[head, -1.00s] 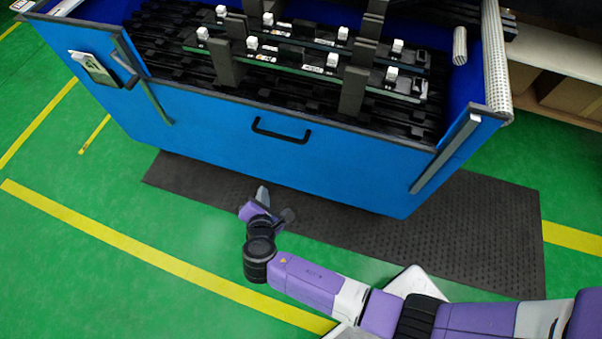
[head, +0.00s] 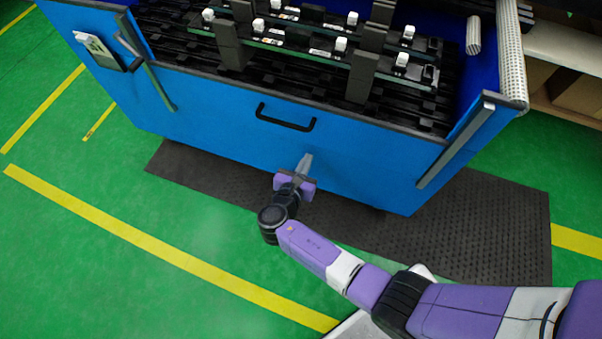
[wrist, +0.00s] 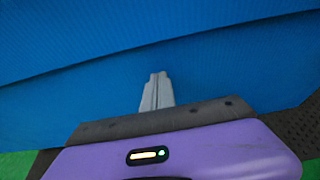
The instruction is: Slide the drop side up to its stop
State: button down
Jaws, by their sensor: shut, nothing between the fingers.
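The drop side (head: 220,118) is the blue front panel of a large blue crate in the head view. It has a dark top edge and a black bar handle (head: 286,118) near its upper middle. Metal rails (head: 455,140) stand at its right and left ends. My gripper (head: 306,160) is in front of the panel, below the handle and apart from it. Its grey fingers are together, with nothing between them. In the wrist view, the fingers (wrist: 157,90) point at the blue panel (wrist: 220,70); I cannot tell whether they touch it.
Inside the crate are black slotted racks with clip strips (head: 330,45) on them. A dark mat (head: 480,220) lies on the green floor under the crate's front. A shelf with boxes (head: 570,60) stands at the right. The floor at the left is open.

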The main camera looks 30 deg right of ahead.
jog(key=shift+w+d+r+p, duration=0.15)
jog(key=shift+d+r+p, duration=0.05)
jog(key=shift+r, duration=0.75)
jog(key=shift+w+d+r+p, duration=0.1)
jog(key=shift+d+r+p, duration=0.1)
jog(key=shift+r, duration=0.7)
jog(key=shift+a+r, duration=0.1)
notch_tip(320, 180, up, 16)
jog(key=p, duration=1.7)
jog(key=shift+w+f, duration=0.15)
jog(key=shift+f, duration=0.05)
jog(key=b, duration=0.1)
send_near(312, 112)
jog(key=f, duration=0.1)
jog(key=s+a+f, duration=0.1)
jog(key=f, duration=0.1)
jog(key=a+f, duration=0.1)
jog(key=shift+s+f, duration=0.2)
jog(key=shift+s, duration=0.1)
